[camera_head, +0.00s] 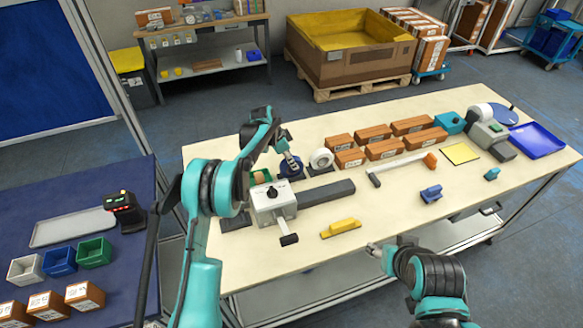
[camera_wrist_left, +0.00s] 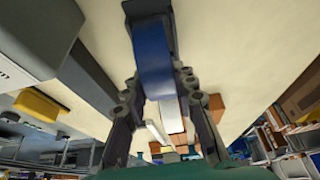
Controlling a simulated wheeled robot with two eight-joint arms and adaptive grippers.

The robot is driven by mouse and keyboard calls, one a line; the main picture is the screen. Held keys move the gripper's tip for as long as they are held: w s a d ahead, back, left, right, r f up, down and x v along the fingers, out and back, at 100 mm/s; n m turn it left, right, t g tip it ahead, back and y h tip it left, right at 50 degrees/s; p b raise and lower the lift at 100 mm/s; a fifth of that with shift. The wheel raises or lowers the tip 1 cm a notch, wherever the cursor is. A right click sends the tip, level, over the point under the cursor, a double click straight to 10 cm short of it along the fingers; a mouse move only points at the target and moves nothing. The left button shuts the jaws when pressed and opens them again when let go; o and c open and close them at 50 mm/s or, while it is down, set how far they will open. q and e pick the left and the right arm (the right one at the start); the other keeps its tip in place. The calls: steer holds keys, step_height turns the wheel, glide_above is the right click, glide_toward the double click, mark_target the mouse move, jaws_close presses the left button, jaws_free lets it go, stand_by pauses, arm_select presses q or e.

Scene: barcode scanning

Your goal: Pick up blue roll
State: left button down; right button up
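The blue roll (camera_head: 286,171) sits on a dark holder on the table, behind the grey-white box machine. In the left wrist view the blue roll (camera_wrist_left: 153,65) lies ahead of the left gripper, near the fingertips. My left gripper (camera_head: 291,158) reaches down at the roll and hides part of it. In the wrist view its fingers (camera_wrist_left: 163,98) are spread apart, with the roll close to the gap between them. I cannot tell whether they touch it. My right gripper (camera_head: 377,249) is over the table's front edge, away from the roll; its finger gap is unclear.
A white roll (camera_head: 321,159) on its holder stands just right of the blue roll. The box machine (camera_head: 272,203) with a dark bar is close in front. Brown boxes (camera_head: 383,149) stand farther right. A yellow-handled tool (camera_head: 341,228) lies at the front, with bare tabletop around it.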

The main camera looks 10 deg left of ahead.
stand_by(0.3)
arm_select(q)
steer(key=shift+r, duration=0.5)
steer(key=r, duration=0.1)
steer(key=d+r, duration=0.1)
steer(key=r+p, duration=0.1)
steer(key=r, duration=0.1)
steer(key=shift+s+d, duration=0.15)
steer(key=shift+s, duration=0.1)
steer(key=s+d+r+p, duration=0.1)
steer(key=s+d+r, duration=0.3)
steer(key=d, duration=0.5)
step_height(320, 180, up, 2)
steer(key=shift+d, duration=0.2)
steer(key=shift+s, duration=0.2)
